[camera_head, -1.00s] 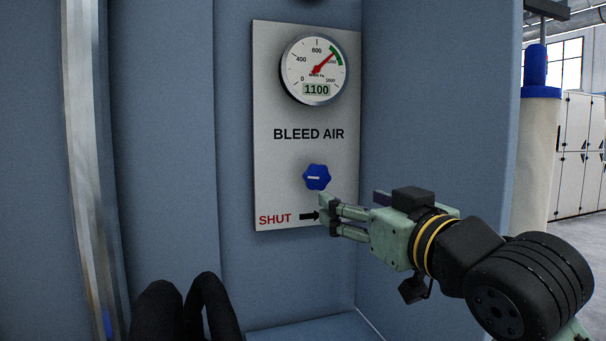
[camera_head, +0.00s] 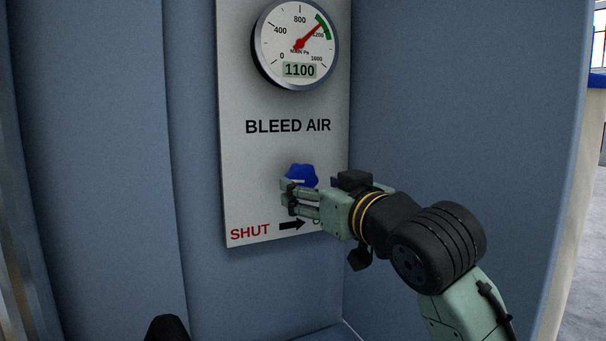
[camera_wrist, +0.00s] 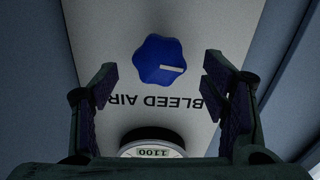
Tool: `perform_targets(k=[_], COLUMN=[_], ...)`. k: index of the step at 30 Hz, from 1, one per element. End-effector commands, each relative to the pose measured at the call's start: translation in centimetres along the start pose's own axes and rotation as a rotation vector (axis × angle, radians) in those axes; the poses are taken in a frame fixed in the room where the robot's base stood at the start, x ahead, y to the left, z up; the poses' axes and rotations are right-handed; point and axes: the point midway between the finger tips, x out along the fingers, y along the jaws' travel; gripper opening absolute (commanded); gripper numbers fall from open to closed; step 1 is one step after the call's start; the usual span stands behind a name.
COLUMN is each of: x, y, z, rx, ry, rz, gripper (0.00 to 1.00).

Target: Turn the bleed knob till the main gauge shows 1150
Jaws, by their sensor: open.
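The main gauge (camera_head: 297,44) is at the top of the grey panel. Its red needle points up and right toward the green band, and its display reads 1100. The blue bleed knob (camera_head: 302,175) is below the BLEED AIR lettering. In the head view its lower part is hidden by my gripper (camera_head: 288,194), which is in front of it. In the wrist view the knob (camera_wrist: 160,60) shows whole, with a white mark pointing right. My gripper (camera_wrist: 160,88) is open there, its fingers apart on either side and nothing between them. The gauge (camera_wrist: 153,146) shows upside down there.
The grey panel (camera_head: 235,150) carries a red SHUT label (camera_head: 250,232) with a black arrow pointing right. Blue-grey walls (camera_head: 430,90) enclose the panel on both sides. A black object shows at the bottom edge, left of centre.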

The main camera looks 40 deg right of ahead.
Motion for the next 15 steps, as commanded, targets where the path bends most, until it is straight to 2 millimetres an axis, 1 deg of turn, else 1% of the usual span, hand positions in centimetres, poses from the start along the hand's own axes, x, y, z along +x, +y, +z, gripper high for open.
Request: perform_targets(k=[1, 3, 6, 9, 15], x=[0.9, 2.0, 3.2, 4.0, 4.4], y=[0.1, 0.0, 0.1, 0.0, 0.0], z=[-0.3, -0.3, -0.2, -0.1, 0.0], rx=[0.001, 0.000, 0.001, 0.000, 0.000], ry=[-0.003, -0.002, -0.001, 0.000, 0.000], rz=[-0.001, 0.000, 0.000, 0.001, 0.001], gripper=[0.67, 0.67, 0.67, 0.67, 0.67])
